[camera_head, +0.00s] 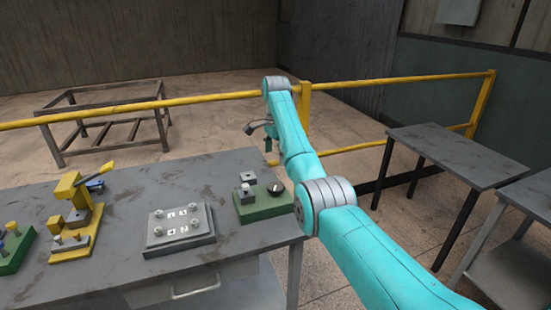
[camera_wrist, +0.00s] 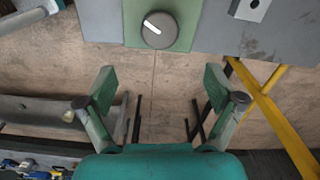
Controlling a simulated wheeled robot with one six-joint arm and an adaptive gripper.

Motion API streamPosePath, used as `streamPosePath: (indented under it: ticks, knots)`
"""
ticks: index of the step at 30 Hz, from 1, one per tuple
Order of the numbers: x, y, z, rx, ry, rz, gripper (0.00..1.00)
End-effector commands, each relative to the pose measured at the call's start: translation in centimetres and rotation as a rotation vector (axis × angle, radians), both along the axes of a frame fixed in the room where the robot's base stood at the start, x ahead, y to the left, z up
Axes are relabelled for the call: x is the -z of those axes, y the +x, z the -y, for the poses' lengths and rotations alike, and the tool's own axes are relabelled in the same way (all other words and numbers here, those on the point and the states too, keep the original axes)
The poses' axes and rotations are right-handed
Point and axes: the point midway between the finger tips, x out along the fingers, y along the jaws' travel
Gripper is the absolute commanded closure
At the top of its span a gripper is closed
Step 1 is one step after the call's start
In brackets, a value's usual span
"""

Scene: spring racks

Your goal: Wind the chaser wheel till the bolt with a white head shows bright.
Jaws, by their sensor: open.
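A dark round knob with a white line (camera_head: 274,188), which looks like the chaser wheel, sits on a green base (camera_head: 262,210) at the table's right end. The knob also shows at the top of the wrist view (camera_wrist: 158,30). My gripper (camera_wrist: 160,85) is open and empty, its two fingers apart below the knob in that view, not touching it. In the head view my gripper (camera_head: 262,128) is in the air behind the table. A grey plate (camera_head: 180,243) bears several light-headed bolts (camera_head: 158,213); I cannot tell which is white or whether any is bright.
Grey blocks (camera_head: 246,190) stand on the green base beside the knob. A yellow fixture with a lever (camera_head: 75,190) and a green board with coloured pegs (camera_head: 14,250) are farther left. A yellow rail (camera_head: 215,97) runs behind the table. A side table (camera_head: 455,155) stands at right.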

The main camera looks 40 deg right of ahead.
Motion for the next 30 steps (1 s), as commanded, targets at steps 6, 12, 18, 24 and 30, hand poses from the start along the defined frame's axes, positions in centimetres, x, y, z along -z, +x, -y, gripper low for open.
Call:
streamPosePath:
  ticks: [6, 12, 18, 24, 30]
  knots:
    - [0.1, 0.0, 0.0, -0.035, 0.0, 0.0, 0.08]
    - [0.4, 0.0, 0.0, -0.313, 0.0, -0.001, 0.08]
    - [0.7, 0.0, 0.0, -0.722, 0.001, -0.001, 0.08]
    - [1.0, 0.0, 0.0, -1.093, 0.001, 0.0, 0.08]
    - [1.2, 0.0, 0.0, -1.305, 0.001, 0.001, 0.08]
